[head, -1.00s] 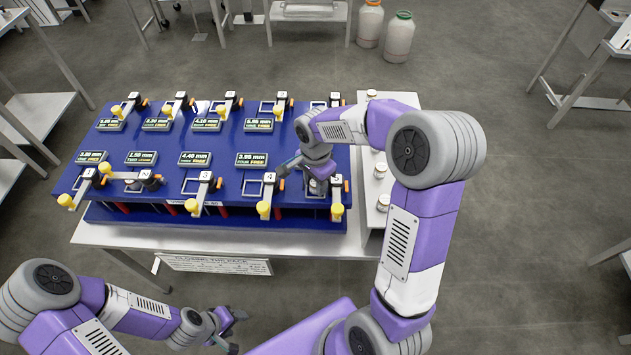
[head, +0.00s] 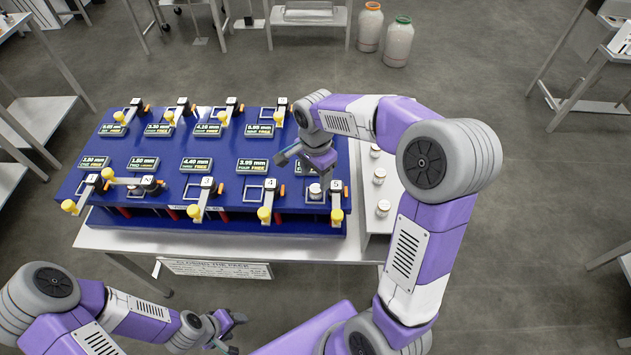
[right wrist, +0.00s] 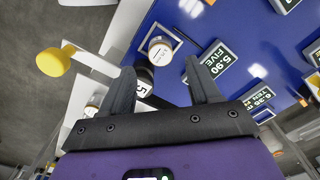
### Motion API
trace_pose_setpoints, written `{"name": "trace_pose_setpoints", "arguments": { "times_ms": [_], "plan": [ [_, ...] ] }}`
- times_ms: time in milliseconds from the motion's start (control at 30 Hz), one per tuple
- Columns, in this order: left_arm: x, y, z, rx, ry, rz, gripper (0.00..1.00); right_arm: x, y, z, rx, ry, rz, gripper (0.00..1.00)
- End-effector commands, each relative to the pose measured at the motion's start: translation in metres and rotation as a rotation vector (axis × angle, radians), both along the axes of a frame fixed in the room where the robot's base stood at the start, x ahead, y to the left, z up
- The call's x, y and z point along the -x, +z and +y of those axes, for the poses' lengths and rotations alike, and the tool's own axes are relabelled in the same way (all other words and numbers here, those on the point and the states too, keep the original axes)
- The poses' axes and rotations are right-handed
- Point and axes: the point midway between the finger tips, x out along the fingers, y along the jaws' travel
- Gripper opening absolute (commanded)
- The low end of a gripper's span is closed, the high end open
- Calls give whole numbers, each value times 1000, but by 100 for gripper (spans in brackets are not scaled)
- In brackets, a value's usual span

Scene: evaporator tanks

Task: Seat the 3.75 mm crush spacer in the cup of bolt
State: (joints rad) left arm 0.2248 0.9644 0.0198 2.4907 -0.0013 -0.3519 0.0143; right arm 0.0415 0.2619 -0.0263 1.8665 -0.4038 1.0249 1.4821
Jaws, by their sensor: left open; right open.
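A small white round spacer (head: 316,190) stands in the square opening at station 5, at the front right of the blue bench. In the right wrist view the spacer (right wrist: 160,50) shows a pale top with small print that seems to read 3.75, inside a light square frame. My right gripper (head: 297,160) is open and empty just above and behind it. Its fingers (right wrist: 160,72) are spread apart in the right wrist view, and the spacer lies beyond their tips. My left gripper (head: 236,333) is open and empty, low in front of the table. The cup's inside is hidden.
The station 5 sign (right wrist: 218,65) reads 5.90 FIVE. A clamp arm with a yellow knob (head: 337,216) lies beside the spacer. Several similar clamps and signs fill the bench (head: 215,170). White jars (head: 379,176) stand on the right-hand ledge.

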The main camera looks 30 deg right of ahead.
Motion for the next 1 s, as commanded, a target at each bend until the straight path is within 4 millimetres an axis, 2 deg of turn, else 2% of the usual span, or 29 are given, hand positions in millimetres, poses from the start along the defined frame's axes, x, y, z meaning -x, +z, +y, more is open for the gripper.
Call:
{"name": "trace_pose_setpoints", "arguments": {
  "times_ms": [33, 100, 300, 1000],
  "plan": [
    [0, 5, 0, 0, 0, 0, 56, -1, 14, 0, 0, -1, -5, 62],
    [0, 7, 0, 0, 0, 0, 56, -1, 28, 0, -1, 0, -4, 62],
    [0, 12, 0, 0, 0, 0, 56, 0, 52, 0, 0, 0, -1, 62],
    [0, 17, 0, 0, 0, 0, 56, 0, 61, 0, 0, 0, 0, 62]
  ]
}}
